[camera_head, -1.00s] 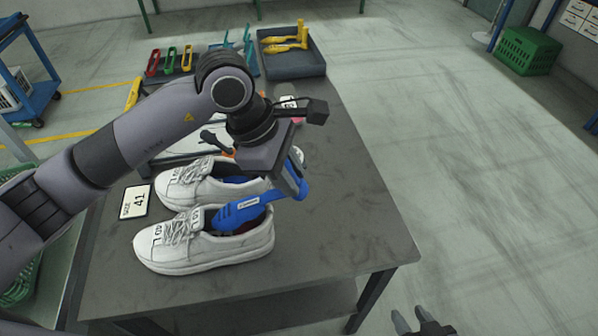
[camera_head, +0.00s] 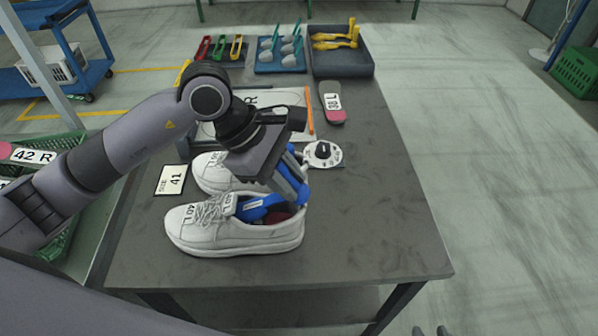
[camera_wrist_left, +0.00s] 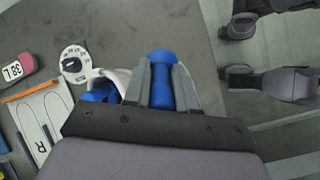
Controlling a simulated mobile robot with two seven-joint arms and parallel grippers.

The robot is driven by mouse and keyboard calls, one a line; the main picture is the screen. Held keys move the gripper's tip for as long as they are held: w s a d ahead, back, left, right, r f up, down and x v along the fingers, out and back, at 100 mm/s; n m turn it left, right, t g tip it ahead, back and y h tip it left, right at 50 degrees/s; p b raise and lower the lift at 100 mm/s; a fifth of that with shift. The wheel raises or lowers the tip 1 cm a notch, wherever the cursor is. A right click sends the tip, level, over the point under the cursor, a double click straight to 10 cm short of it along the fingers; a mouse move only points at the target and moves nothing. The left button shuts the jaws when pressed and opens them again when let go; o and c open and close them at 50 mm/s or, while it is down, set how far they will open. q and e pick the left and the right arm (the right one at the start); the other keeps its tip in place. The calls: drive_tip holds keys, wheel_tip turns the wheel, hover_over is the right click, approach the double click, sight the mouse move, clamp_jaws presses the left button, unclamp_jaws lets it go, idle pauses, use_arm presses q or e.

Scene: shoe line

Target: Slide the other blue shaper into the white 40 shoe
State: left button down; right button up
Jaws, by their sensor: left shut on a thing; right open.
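Two white shoes stand side by side on the table. The near shoe (camera_head: 235,237) has a "40 L" tag. The far shoe (camera_head: 207,172) is partly hidden by my left arm. My left gripper (camera_head: 297,192) is shut on a blue shaper (camera_head: 257,206), just over the near shoe's heel. The shaper's front lies in the near shoe's opening and its rear tilts up to the jaws; how deep it sits is hidden. It shows between the fingers in the left wrist view (camera_wrist_left: 161,82). Another blue shaper (camera_wrist_left: 101,92) shows at the far shoe. My right gripper (camera_head: 432,331) is open, cut off by the bottom edge.
A "SIZE 41" card (camera_head: 171,180) lies left of the shoes. A round dial (camera_head: 335,160), a "38 L" insole (camera_head: 333,112) and an orange pen-like item (camera_head: 310,112) lie behind. A tray with yellow shapers (camera_head: 343,66) stands farther back. The table's right side is clear.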

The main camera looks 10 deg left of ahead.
sight(275, 200)
use_arm(q)
drive_tip(key=shift+s+a+f, duration=0.1)
drive_tip(key=shift+a+f, duration=0.1)
drive_tip(key=shift+a, duration=0.25)
drive_tip(key=shift+s+a+f, duration=0.1)
drive_tip(key=shift+a+f, duration=0.1)
drive_tip(key=shift+a, duration=0.25)
drive_tip(key=shift+a+f+y+b, duration=0.3)
drive_tip(key=shift+f+b, duration=0.15)
drive_tip(key=shift+f, duration=0.15)
drive_tip(key=shift+s+d+f+g+y+b, duration=0.1)
drive_tip(key=shift+f+g+y+b, duration=0.1)
drive_tip(key=shift+f+y, duration=0.4)
drive_tip(key=shift+s+d+f+g+y+b, duration=0.1)
drive_tip(key=shift+f+y+b, duration=0.25)
drive_tip(key=shift+f, duration=0.5)
drive_tip(key=shift+s+d+f+g+y+b, duration=0.1)
drive_tip(key=shift+f+y, duration=0.45)
drive_tip(key=shift+f, duration=0.15)
drive_tip(key=shift+w+f, duration=0.3)
drive_tip(key=shift+f, duration=0.1)
drive_tip(key=shift+f+y, duration=0.25)
drive_tip(key=shift+y, duration=0.05)
drive_tip(key=shift+d+f+y+b, duration=0.2)
drive_tip(key=shift+f+y+b, duration=0.15)
drive_tip(key=shift+y+b, duration=0.05)
drive_tip(key=shift+f, duration=0.1)
